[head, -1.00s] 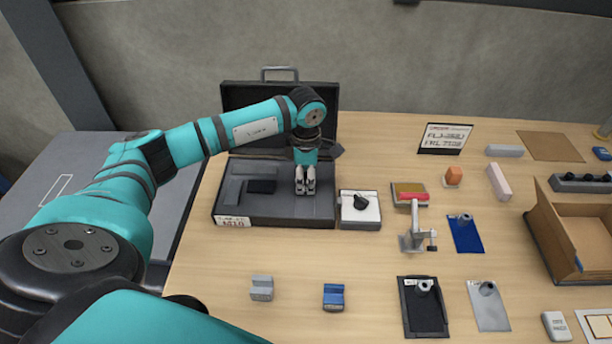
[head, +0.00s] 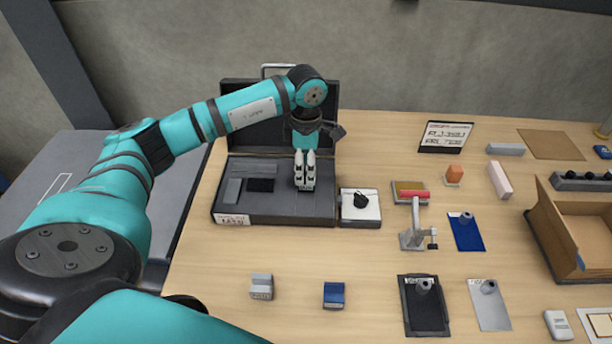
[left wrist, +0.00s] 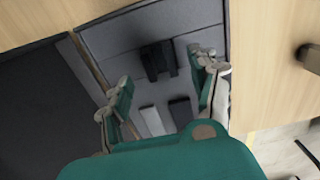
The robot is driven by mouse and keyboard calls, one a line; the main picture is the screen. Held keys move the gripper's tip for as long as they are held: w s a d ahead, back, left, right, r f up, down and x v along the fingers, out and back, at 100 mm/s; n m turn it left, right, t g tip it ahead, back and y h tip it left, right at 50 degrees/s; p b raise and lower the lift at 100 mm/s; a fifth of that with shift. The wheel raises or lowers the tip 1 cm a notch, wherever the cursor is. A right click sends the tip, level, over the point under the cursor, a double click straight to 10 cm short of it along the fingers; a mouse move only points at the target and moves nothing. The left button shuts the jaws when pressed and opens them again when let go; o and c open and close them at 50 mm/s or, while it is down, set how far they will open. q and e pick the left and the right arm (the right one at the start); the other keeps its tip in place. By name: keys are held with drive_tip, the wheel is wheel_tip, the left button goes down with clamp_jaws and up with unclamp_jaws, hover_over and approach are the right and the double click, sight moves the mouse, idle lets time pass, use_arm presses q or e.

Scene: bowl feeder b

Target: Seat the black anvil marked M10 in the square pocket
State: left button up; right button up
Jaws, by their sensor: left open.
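My left gripper (head: 304,186) hangs open, pointing down over the right part of the open dark case (head: 235,206). A dark blocky shape (left wrist: 158,60) lies in the case's grey insert, ahead of the open fingers (left wrist: 165,95) in the left wrist view. It may be the black anvil, but no marking is legible. The gripper hides that spot in the head view. I see nothing held between the fingers. I cannot make out the square pocket for certain. My right gripper is not in view.
A white plate with a black piece (head: 361,200) adjoins the case. A red-handled fixture (head: 413,230) stands to its right. A grey block (head: 261,286) and a blue block (head: 333,295) sit in front. An open cardboard box (head: 545,235) is at right.

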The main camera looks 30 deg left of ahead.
use_arm(q)
wheel_tip(320, 180, up, 8)
drive_tip(key=shift+b, duration=0.45)
drive_tip(key=shift+r, duration=0.1)
